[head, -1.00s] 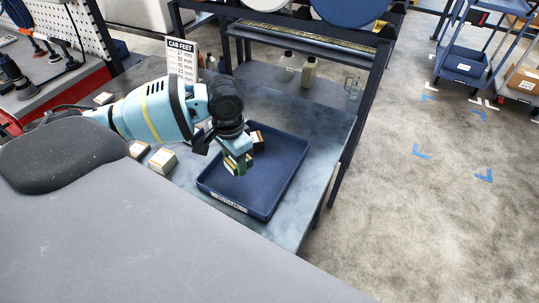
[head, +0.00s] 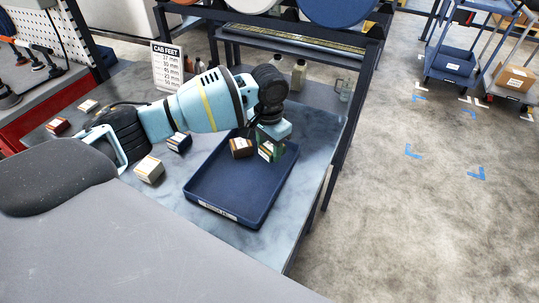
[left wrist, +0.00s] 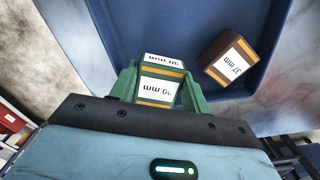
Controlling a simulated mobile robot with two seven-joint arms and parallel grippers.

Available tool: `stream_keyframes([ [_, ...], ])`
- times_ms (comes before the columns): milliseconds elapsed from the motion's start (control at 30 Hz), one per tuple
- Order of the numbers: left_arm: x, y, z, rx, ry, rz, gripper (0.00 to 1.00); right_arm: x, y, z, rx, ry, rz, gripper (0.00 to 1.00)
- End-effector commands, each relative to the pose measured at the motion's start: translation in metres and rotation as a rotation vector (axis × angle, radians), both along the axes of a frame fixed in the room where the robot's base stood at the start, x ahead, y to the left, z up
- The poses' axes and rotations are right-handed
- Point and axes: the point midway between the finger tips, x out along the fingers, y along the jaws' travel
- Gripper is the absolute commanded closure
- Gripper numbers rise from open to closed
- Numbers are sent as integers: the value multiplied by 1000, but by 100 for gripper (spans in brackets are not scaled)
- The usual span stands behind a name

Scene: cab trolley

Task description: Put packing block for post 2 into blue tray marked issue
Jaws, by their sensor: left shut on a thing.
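My left gripper (head: 270,149) is shut on a block with a white label and a brown band (head: 265,153). The block is over the back right part of the blue tray (head: 228,217); I cannot tell whether it touches the tray floor. In the left wrist view the held block (left wrist: 160,86) sits between the green fingers, and its upside-down label reads 30 mm. A brown block (head: 241,147) lies in the tray to the left of the gripper; in the left wrist view its label reads 37 mm (left wrist: 232,62). My right gripper is not in view.
On the bench left of the tray lie a pale block (head: 150,169), a dark blue block (head: 179,142) and smaller ones (head: 57,126). A CAB FEET sign (head: 167,66) stands behind. Bottles (head: 298,75) stand at the back. The tray's front half is clear.

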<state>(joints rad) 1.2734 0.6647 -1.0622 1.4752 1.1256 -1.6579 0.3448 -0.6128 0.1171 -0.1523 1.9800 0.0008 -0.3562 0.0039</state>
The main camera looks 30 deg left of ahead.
Motion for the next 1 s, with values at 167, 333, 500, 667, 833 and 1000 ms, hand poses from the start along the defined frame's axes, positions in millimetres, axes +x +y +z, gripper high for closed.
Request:
stream_keyframes([
  [167, 0, 0, -28, 1, 4, 0, 77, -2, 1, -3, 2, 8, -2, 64],
  [333, 0, -1, -36, 0, 0, -1, 77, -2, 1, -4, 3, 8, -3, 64],
  [500, 0, -1, -35, 0, -1, -1, 77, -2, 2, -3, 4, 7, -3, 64],
  [667, 0, -1, -39, 0, 0, 0, 52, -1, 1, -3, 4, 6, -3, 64],
  [833, 0, -1, -39, 0, 0, -1, 31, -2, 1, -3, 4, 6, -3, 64],
  [1000, 0, 0, -39, 0, 0, -1, 31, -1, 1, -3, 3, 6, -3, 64],
])
